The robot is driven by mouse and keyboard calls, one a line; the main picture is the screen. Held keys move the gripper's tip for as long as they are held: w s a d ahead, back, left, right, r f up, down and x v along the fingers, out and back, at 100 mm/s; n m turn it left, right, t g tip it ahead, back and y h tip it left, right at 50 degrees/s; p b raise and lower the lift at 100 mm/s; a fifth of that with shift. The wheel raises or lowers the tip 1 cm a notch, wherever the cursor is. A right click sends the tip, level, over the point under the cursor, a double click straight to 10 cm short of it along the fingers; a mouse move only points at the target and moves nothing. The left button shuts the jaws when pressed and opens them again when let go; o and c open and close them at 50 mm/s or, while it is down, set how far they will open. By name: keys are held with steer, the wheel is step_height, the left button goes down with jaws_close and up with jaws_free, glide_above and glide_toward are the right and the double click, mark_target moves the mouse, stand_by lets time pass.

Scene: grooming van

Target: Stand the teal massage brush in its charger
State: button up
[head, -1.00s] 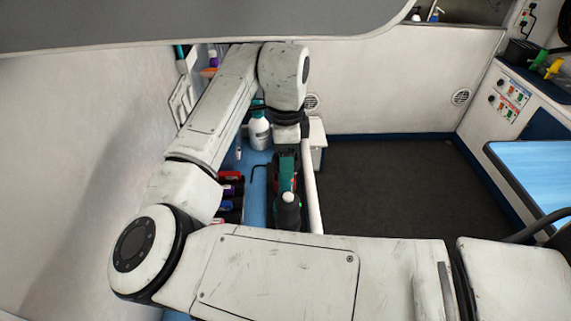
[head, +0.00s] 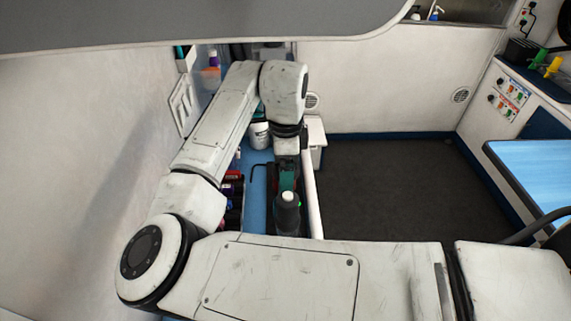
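A teal piece (head: 287,178), which looks like the massage brush, shows just below my wrist over the blue counter. My gripper (head: 286,172) is mostly hidden under the wrist, and its fingers cannot be made out clearly. I cannot tell whether it is closed on the teal piece. A dark grey rounded thing with a small pale green spot (head: 287,212), possibly the charger, is directly in front of the teal piece. The two overlap in this view, and I cannot tell whether they touch.
A white bottle (head: 260,136) stands behind my wrist. Several dark and coloured items (head: 232,195) line the counter's left side. A white rail (head: 312,192) edges its right side. The dark floor (head: 400,185) on the right is clear. A blue-topped table (head: 540,172) is at far right.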

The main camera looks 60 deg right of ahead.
step_height(320, 180, up, 12)
steer(key=b, duration=0.1)
steer(key=shift+r, duration=0.15)
stand_by(0.3)
